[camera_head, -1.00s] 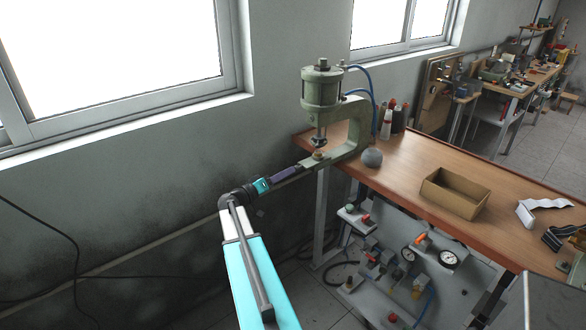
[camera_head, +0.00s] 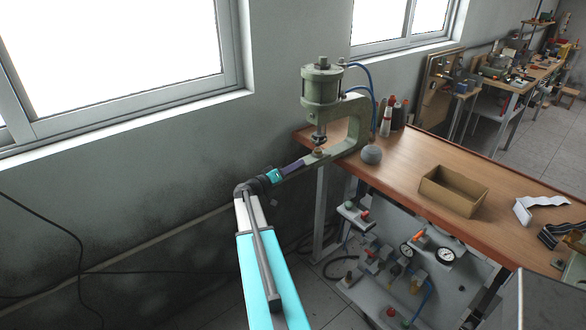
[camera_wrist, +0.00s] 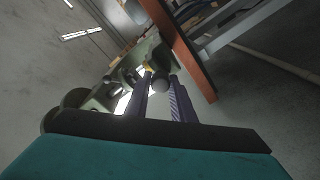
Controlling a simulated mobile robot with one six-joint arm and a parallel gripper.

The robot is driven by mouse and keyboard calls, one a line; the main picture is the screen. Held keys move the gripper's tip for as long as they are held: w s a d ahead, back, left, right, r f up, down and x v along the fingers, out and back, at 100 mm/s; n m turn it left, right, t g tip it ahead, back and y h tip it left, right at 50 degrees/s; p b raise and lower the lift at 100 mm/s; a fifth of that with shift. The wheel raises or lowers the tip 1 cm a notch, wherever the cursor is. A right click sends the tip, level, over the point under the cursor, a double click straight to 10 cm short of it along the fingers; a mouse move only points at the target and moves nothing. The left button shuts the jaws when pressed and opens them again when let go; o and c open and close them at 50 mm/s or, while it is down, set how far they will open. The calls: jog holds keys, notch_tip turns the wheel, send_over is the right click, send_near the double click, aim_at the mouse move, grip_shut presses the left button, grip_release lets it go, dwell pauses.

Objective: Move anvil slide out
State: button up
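The green pneumatic press (camera_head: 322,90) stands at the left end of the wooden bench, its ram above a small brass-coloured part (camera_head: 318,151). The anvil slide cannot be clearly told apart from the press's green lower arm. My gripper (camera_head: 302,162) has its purple fingers at the left end of that lower arm; contact cannot be told. In the wrist view my gripper (camera_wrist: 160,84) shows two purple fingers with a gap between them, open, with no held object visible. The press (camera_wrist: 104,92) lies ahead and left there, partly hidden by the fingers.
A grey ball (camera_head: 371,155) sits on the bench (camera_head: 415,165) beside the press. An open cardboard box (camera_head: 453,190) stands farther right. Blue hoses (camera_head: 371,85) and bottles (camera_head: 386,122) are behind the press. Gauges and valves (camera_head: 407,252) are below the bench.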

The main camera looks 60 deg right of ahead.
jog(key=shift+f, duration=0.1)
grip_shut()
jog(key=shift+w, duration=0.1)
